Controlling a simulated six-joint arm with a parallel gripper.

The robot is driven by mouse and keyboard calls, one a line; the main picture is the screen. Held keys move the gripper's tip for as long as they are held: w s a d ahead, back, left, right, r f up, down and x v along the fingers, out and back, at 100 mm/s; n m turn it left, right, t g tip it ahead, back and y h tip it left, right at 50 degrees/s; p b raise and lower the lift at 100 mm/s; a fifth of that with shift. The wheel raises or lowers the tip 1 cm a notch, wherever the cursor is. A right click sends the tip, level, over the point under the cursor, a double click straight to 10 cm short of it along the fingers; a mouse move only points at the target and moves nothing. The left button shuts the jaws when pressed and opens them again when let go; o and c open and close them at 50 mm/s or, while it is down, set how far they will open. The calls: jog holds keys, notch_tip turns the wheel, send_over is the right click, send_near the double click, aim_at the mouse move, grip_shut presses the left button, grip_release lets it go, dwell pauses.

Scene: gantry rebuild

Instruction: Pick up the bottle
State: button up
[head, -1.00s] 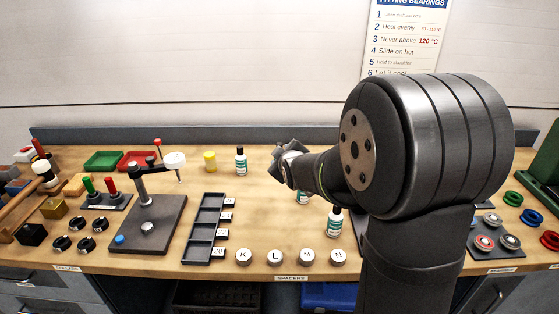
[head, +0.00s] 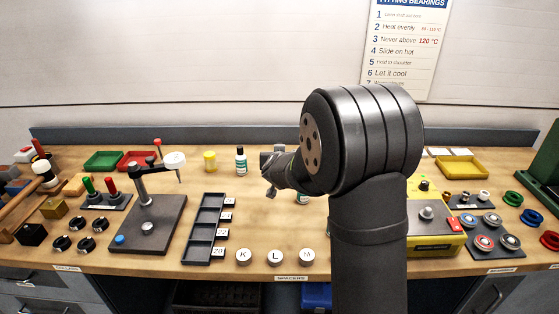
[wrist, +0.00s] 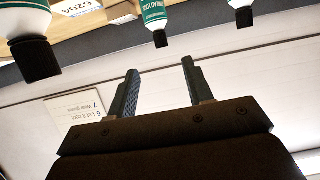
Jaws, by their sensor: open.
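A small white bottle (head: 241,161) with a green label and black cap stands upright at the back of the bench. A similar bottle (head: 302,198) is partly hidden behind my arm. My gripper (head: 270,170) is just right of the back bottle, apart from it in the picture. In the wrist view, which is upside down, my gripper (wrist: 160,66) is open, with nothing between its fingers. Three bottles show along the top there: a near one at left (wrist: 28,28), one in the middle (wrist: 153,15) and one cut off at right (wrist: 240,4). Which is which across views I cannot tell.
A black compartment tray (head: 204,228), a press stand (head: 148,225) and lettered round spacers (head: 275,256) lie nearer the front. A yellow machine (head: 434,222) is right of my arm. Bench around the back bottle is mostly clear.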

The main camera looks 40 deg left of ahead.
jog(key=x, duration=1.3)
jog(key=shift+w+a+f, duration=0.1)
jog(key=shift+w+a, duration=0.15)
jog(key=shift+a, duration=0.05)
jog(key=shift+c, duration=0.5)
grip_shut()
